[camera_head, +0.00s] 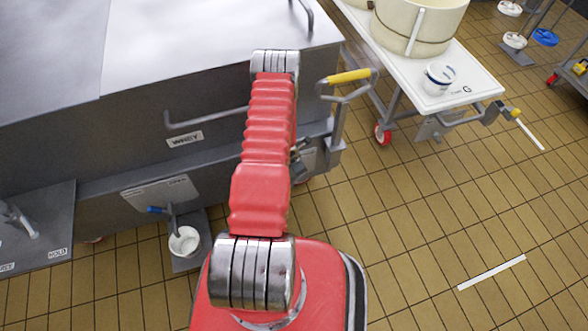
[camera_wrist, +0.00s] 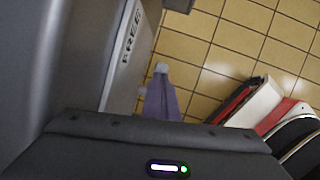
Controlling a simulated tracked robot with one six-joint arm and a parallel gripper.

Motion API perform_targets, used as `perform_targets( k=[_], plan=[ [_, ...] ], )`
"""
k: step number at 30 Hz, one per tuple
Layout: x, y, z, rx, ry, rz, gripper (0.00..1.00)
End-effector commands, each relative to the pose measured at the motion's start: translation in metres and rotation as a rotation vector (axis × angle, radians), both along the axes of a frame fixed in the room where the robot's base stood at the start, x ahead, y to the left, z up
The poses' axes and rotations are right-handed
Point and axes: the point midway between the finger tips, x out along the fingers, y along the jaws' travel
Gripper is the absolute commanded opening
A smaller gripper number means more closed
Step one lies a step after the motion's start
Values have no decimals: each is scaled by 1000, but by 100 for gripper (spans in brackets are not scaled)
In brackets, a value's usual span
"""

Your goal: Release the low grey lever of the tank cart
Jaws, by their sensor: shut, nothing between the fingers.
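The grey steel tank cart (camera_head: 215,125) with a WHEY label fills the left of the head view. A lettered plate (camera_head: 308,160) shows low at its right end, with small grey metal parts (camera_head: 297,150) partly hidden by my red arm. I cannot tell which part is the low grey lever. In the wrist view, a plate reading FREE (camera_wrist: 127,50) runs along the tank side. My gripper (camera_wrist: 162,70) is shut, its narrow grey tip beside this plate. A small pale part (camera_wrist: 141,92) shows left of the fingers; contact cannot be told.
A blue-handled valve (camera_head: 157,210) sits over a white cup (camera_head: 184,241). A white table (camera_head: 470,85) with a cream vat (camera_head: 418,25) stands behind.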

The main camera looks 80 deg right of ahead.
Motion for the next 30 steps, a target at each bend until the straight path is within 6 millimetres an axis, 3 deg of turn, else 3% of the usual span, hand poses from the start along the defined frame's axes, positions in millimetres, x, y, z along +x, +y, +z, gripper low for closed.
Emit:
perform_targets(
  k=[10, 30],
  plan=[
    [-12, -6, -4, -1, 1, 0, 0],
    [-8, -1, 4, -1, 3, 1, 0]
  ],
)
